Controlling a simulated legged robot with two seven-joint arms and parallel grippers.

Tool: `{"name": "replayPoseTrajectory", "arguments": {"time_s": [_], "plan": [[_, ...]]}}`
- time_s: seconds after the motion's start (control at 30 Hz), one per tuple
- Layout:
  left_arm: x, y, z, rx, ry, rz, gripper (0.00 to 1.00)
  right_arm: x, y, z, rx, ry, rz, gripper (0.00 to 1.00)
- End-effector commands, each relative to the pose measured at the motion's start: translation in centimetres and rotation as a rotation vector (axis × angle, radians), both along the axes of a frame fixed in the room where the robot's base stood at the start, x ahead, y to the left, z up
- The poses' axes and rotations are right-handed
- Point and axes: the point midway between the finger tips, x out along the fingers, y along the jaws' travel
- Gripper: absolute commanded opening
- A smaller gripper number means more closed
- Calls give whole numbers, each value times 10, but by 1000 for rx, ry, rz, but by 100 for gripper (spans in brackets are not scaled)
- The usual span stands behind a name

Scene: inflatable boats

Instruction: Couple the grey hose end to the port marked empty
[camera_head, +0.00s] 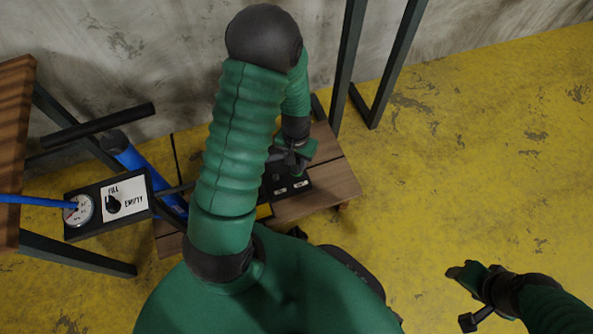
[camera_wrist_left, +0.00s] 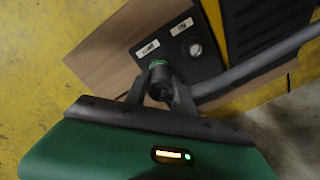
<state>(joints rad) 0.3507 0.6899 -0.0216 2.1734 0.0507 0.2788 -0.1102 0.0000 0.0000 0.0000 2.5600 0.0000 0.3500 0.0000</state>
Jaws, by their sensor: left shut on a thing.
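My left gripper (camera_wrist_left: 156,92) is shut on the grey hose end (camera_wrist_left: 161,88). In the head view the left gripper (camera_head: 292,160) is just above a black port box (camera_head: 291,193) with two white labels. In the wrist view the hose end is at the left port, where a green ring (camera_wrist_left: 157,63) shows; how far it is seated is hidden. The left label (camera_wrist_left: 147,48) looks like EMPTY, upside down, but is blurred. The other port (camera_wrist_left: 194,49), by the right label (camera_wrist_left: 181,26), is open. My right gripper (camera_head: 470,295) is at lower right, away from the box; its jaws are unclear.
The box stands on a wooden board (camera_head: 333,183). A panel (camera_head: 126,200) with a FILL/EMPTY knob and a gauge (camera_head: 78,210) is at left, with a blue hose (camera_head: 30,199). Dark metal legs (camera_head: 350,60) stand behind. The yellow floor (camera_head: 480,150) at right is clear.

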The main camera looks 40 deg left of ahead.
Motion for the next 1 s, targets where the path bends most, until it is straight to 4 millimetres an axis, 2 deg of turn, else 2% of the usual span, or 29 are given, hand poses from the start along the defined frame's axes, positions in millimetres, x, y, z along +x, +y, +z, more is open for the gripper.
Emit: {"name": "replayPoseTrajectory", "arguments": {"time_s": [0.17, 0.2, 0.37, 0.63, 0.73, 0.87, 1.0], "plan": [[0, 0, 0, 0, 0, 0, 0, 0, 0, 0, 0, 0, 0, 55], [0, 0, 0, 0, 0, 0, 35, 0, 0, 0, 0, 0, 0, 55], [0, 0, 0, 0, 0, 0, 55, 0, 0, 0, 0, 0, 0, 55], [0, 0, 1, 0, 0, 0, 55, 0, 0, 1, 0, 0, 0, 55], [0, 0, 9, 0, -1, 0, 55, 0, 0, 7, 0, 0, 0, 55], [1, 0, 39, 1, -2, 0, 55, 0, 0, 28, 0, 0, 0, 55], [1, 0, 82, 1, -3, -1, 55, 0, 0, 56, 0, 0, 0, 55]]}}
